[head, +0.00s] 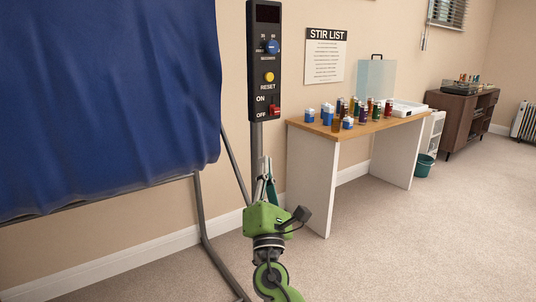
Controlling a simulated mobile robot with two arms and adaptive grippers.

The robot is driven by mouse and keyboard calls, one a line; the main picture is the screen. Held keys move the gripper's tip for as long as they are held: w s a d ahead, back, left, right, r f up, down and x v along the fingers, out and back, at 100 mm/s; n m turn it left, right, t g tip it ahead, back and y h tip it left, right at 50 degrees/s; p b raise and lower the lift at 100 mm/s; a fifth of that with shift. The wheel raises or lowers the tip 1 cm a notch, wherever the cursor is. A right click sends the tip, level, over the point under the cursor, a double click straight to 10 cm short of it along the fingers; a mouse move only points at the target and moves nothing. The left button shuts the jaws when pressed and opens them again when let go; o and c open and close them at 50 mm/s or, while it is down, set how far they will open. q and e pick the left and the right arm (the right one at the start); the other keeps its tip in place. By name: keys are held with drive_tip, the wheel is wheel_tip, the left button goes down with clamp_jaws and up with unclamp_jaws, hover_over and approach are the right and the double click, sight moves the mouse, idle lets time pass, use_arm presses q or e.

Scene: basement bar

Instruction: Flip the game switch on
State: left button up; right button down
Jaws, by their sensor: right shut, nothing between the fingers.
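The game switch is a red lever (274,111) at the bottom of a black control panel (264,60) on a grey post. The lever is beside the OFF label, below ON. A yellow reset button (269,77) and a blue knob (272,46) are above it. My right gripper (265,163), on a green wrist, is below the panel in the picture, in front of the post. Its fingers point up, shut and empty, apart from the lever. My left gripper is not in view.
A blue cloth (110,100) hangs over a metal frame left of the panel. A wooden-topped table (345,131) with several cans stands to the right. A teal bin (423,166) is beyond it. The carpet at the right front is clear.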

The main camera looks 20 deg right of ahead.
approach(271, 101)
drive_tip(key=w+a+f, duration=0.1)
drive_tip(key=w+f, duration=0.2)
drive_tip(key=shift+w+d+r+p, duration=0.15)
drive_tip(key=shift+d+r+p, duration=0.25)
drive_tip(key=shift+r, duration=0.2)
drive_tip(key=shift+w+d+r+p, duration=0.15)
drive_tip(key=shift+d+r+p, duration=0.2)
drive_tip(key=shift+r, duration=0.3)
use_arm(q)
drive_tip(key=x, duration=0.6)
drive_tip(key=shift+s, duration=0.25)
use_arm(e)
drive_tip(key=shift+w+d+r, duration=0.1)
drive_tip(key=shift+d+r, duration=0.1)
drive_tip(key=shift+r, duration=0.05)
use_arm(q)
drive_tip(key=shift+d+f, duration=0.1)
use_arm(e)
drive_tip(key=shift+r, duration=0.2)
use_arm(q)
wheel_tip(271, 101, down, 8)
drive_tip(key=p, duration=0.2)
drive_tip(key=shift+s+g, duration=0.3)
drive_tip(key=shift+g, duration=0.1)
use_arm(e)
wheel_tip(271, 101, up, 3)
drive_tip(key=shift+f, duration=0.2)
